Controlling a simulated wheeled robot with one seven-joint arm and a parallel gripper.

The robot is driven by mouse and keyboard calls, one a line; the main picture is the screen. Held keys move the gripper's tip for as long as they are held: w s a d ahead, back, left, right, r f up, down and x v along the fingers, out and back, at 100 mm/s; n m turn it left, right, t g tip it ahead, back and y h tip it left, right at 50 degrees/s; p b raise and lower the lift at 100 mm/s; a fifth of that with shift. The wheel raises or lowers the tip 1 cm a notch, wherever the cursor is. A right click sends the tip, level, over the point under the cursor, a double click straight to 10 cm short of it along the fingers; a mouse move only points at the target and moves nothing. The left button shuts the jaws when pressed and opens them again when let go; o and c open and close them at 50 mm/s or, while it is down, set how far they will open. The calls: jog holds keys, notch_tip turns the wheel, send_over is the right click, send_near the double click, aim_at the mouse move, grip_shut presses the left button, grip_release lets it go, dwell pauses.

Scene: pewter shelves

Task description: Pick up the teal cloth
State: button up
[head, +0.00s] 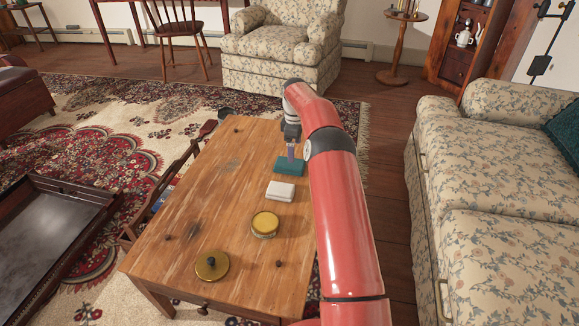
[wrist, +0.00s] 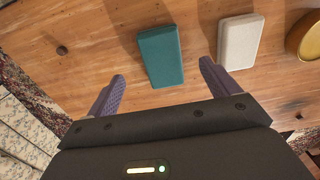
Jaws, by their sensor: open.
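The teal cloth (head: 289,167) is a flat, folded rectangular block lying on the wooden table near its far right part. In the wrist view the teal cloth (wrist: 161,56) lies ahead of my gripper, between the lines of its two fingers. My gripper (head: 291,150) is just above and beside the cloth in the head view. In the wrist view my gripper (wrist: 161,80) has its purple fingers spread wide with nothing between them. I cannot tell the exact height of the fingertips above the table.
On the wooden table (head: 190,200), a white block (head: 281,191) lies close to the cloth. A round yellow-topped tin (head: 265,224) and a brass lid (head: 212,265) stand nearer. A folding wooden chair (head: 165,190) is at the table's left. A floral sofa (head: 500,180) is at the right.

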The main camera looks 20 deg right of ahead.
notch_tip(320, 180, down, 7)
jog(key=shift+s+f, duration=0.1)
jog(key=shift+f, duration=0.1)
jog(key=shift+c, duration=0.2)
jog(key=c, duration=1)
jog(key=shift+r, duration=0.1)
notch_tip(320, 180, up, 20)
jog(key=p, duration=0.2)
jog(key=shift+p, duration=0.35)
